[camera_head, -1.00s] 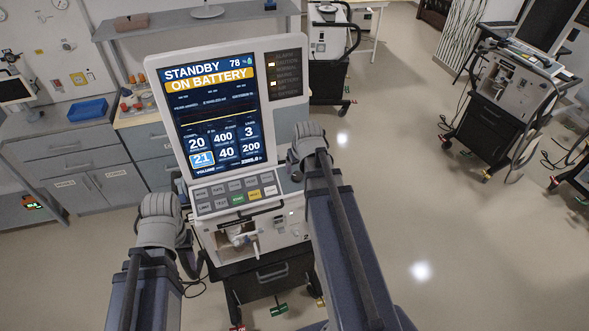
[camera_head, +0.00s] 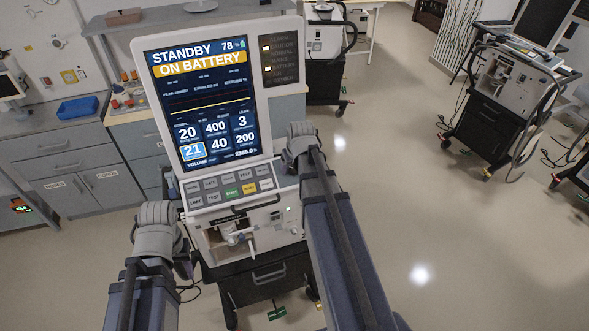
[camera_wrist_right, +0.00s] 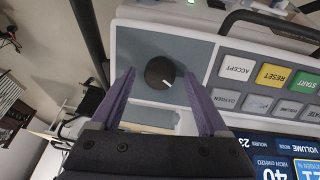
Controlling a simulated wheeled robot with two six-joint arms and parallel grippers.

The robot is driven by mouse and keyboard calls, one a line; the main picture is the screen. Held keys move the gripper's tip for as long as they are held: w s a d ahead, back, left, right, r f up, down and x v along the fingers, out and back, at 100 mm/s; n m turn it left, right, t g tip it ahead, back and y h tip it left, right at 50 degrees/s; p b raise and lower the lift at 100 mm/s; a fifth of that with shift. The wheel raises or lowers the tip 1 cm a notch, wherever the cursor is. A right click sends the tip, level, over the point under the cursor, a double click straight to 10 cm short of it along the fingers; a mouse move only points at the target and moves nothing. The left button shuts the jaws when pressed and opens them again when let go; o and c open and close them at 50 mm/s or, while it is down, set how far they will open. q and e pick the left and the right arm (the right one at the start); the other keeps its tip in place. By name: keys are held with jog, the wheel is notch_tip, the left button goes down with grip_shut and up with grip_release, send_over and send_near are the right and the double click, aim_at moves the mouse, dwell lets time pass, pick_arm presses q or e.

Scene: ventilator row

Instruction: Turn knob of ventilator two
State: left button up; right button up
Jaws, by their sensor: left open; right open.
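The ventilator (camera_head: 285,222) stands in front of me, its screen (camera_head: 205,100) reading STANDBY, ON BATTERY and 78. A box showing 21 is highlighted on the screen. In the right wrist view a round black knob (camera_wrist_right: 160,72) with a white pointer line sits on a grey panel beside the keys. My right gripper (camera_wrist_right: 161,74) is open, with its two purple fingers on either side of the knob in the picture. Whether they touch it I cannot tell. In the head view my right arm hides the knob. My left gripper (camera_head: 184,264) is open beside the ventilator's left side.
A key panel (camera_head: 233,186) lies below the screen. Another ventilator (camera_head: 490,110) on a cart stands at the right, and one (camera_head: 325,42) at the back. A counter (camera_head: 60,150) with a blue bin (camera_head: 78,108) stands at the left.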

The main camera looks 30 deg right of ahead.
grip_shut()
dwell(0.5)
jog(key=shift+m, duration=0.3)
jog(key=m, duration=0.5)
jog(key=shift+d+m+y, duration=0.1)
jog(key=shift+m+y, duration=0.2)
jog(key=m, duration=0.5)
jog(key=shift+s+d+y, duration=0.1)
jog(key=shift+y, duration=0.2)
jog(key=shift+m, duration=0.3)
